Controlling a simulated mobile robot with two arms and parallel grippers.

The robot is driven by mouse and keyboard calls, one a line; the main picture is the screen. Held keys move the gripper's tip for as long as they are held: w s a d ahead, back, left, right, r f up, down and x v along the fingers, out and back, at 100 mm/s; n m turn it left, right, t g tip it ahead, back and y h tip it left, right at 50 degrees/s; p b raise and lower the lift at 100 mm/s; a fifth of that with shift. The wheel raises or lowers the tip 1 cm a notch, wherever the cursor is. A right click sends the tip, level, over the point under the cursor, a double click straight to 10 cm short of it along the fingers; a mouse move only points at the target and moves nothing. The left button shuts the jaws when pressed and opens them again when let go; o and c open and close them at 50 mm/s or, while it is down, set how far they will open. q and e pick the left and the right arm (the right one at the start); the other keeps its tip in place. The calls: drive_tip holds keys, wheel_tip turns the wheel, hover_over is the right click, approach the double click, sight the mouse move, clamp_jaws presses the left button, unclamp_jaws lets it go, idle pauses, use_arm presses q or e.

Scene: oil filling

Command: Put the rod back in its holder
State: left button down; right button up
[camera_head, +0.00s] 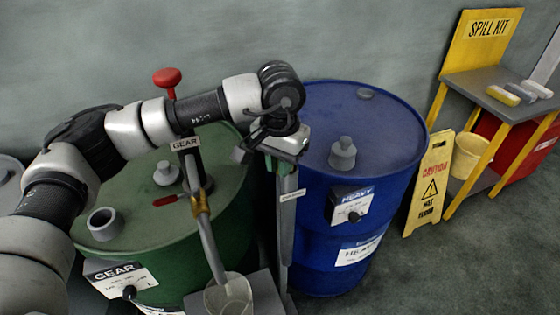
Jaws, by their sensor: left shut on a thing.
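My left arm reaches in from the left over the green drum. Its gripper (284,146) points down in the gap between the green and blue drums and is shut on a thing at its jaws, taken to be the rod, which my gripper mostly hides. Just below the jaws stands a narrow grey upright (286,225) with a small white label (292,195). I cannot tell whether this upright is the holder, or whether the rod is inside it or only beside it. My right gripper is not in view.
A green drum (130,225) bears a pump with a red knob (167,77) and a spout over a clear vessel (228,298). A blue drum (390,130) stands right. Beyond it are a caution sign (428,185) and a yellow spill-kit stand (485,38). The right foreground floor is clear.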

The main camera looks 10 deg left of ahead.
use_arm(q)
drive_tip(key=shift+f, duration=0.3)
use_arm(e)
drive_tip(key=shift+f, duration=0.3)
use_arm(q)
drive_tip(key=c, duration=1)
unclamp_jaws()
